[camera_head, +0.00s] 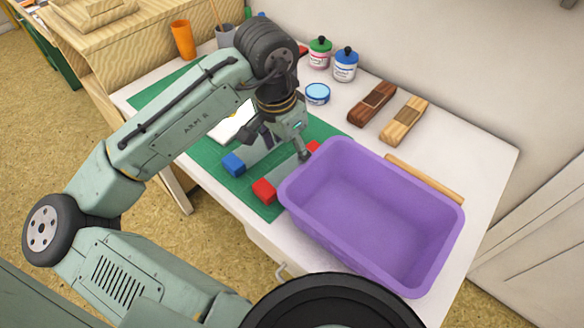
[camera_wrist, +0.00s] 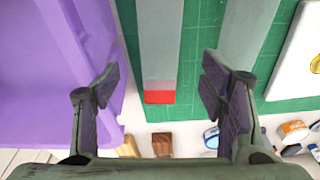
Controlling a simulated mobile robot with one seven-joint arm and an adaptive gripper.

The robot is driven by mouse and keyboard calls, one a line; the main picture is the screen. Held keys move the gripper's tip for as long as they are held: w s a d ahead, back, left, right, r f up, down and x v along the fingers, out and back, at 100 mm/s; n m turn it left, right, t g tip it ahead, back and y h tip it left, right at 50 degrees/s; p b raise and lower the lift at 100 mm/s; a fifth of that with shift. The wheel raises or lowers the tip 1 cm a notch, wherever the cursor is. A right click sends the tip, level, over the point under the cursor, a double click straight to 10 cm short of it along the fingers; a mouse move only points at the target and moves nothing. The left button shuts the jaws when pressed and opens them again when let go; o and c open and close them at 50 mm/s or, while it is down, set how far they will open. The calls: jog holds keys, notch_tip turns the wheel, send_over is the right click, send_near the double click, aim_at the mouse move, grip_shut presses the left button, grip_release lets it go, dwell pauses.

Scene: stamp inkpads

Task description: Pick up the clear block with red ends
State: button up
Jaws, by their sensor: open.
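The clear block with red ends (camera_head: 286,175) lies on the green cutting mat, beside the left wall of the purple bin. In the wrist view the block (camera_wrist: 160,45) runs from the top edge to a red end between the finger pads. My gripper (camera_wrist: 160,88) is open and empty, with one finger on each side of the block's line. In the head view my gripper (camera_head: 279,147) hangs over the block's far part. I cannot tell its height above it. A similar clear block with a blue end (camera_head: 234,163) lies to the left, partly hidden by my gripper.
The purple bin (camera_head: 372,252) stands close on the block's right. The cutting mat (camera_head: 202,167) lies on a white table. Ink bottles (camera_head: 345,66), a blue-lidded tin (camera_head: 317,94) and two wooden blocks (camera_head: 372,103) stand at the back. A white pad is partly behind my arm.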

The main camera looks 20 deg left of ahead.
aim_at(292, 167)
jog(key=f, duration=0.6)
jog(key=shift+w+d+p, duration=0.2)
jog(key=shift+w+p, duration=0.15)
jog(key=shift+w, duration=0.05)
jog(key=shift+r, duration=0.1)
jog(key=c, duration=1.5)
